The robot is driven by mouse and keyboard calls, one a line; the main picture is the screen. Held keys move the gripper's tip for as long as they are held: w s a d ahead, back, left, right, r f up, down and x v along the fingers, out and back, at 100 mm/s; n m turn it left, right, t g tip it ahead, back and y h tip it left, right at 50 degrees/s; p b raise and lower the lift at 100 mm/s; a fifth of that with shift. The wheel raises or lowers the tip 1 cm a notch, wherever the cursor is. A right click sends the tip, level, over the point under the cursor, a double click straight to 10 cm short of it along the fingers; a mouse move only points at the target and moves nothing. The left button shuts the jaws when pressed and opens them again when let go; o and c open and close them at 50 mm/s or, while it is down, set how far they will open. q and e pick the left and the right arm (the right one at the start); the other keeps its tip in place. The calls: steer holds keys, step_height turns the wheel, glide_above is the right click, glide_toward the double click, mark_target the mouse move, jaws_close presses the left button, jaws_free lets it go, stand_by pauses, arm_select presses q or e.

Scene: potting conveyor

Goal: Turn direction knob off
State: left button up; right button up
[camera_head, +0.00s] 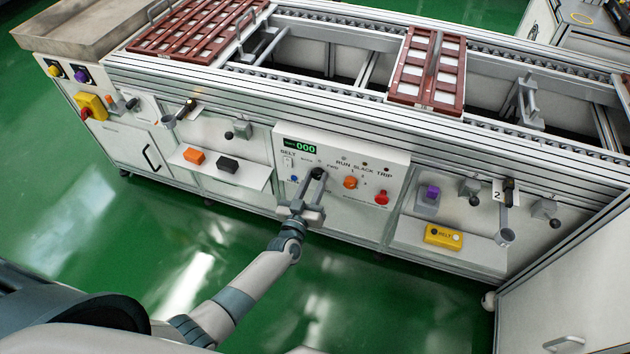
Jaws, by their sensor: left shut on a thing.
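The control panel (343,150) is a white box on the front of the conveyor, with a green display reading 000. My left gripper (317,178) is up against the left-middle of this panel, its arm rising from the bottom of the picture. It is shut on the direction knob, just below small lettering. The gripper covers most of the knob, so I cannot tell which way the knob points. My right gripper is not in view.
An orange knob (350,183) and a red button (381,197) sit close to the right of my left gripper. A yellow two-button box (443,236) is on the right. Green floor is clear in front.

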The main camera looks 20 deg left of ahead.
arm_select(q)
steer(key=shift+f+n, duration=0.1)
steer(key=shift+n, duration=0.6)
steer(key=shift+n+b, duration=0.35)
steer(key=shift+n, duration=0.05)
steer(key=n+b, duration=0.1)
steer(key=n, duration=0.2)
steer(key=shift+n+b, duration=0.55)
steer(key=shift+n, duration=1.05)
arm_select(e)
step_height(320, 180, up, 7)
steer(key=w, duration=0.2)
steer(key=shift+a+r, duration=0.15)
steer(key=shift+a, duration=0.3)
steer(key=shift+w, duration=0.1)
arm_select(q)
steer(key=o, duration=1)
steer(key=shift+o, duration=0.2)
steer(key=shift+s, duration=0.1)
